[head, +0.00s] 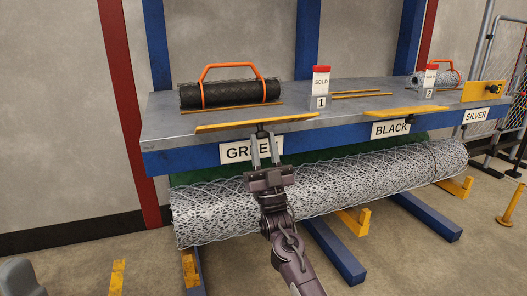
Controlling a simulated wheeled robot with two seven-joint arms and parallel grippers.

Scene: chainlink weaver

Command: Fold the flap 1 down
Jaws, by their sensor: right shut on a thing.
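A long yellow flap (220,126) lies along the bench's front edge above the GREEN label, near the canister marked 1; I take it as flap 1. It looks nearly flat, slightly tilted. My right gripper (264,148) reaches up from below in front of the bench, shut at the flap's front edge around a small dark part under it. The fingers partly cover the GREEN label (236,153).
A second yellow flap (405,112) lies above the BLACK label, and another (483,92) stands upright near SILVER. A large mesh roll (370,180) lies below the bench front, behind my right arm.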

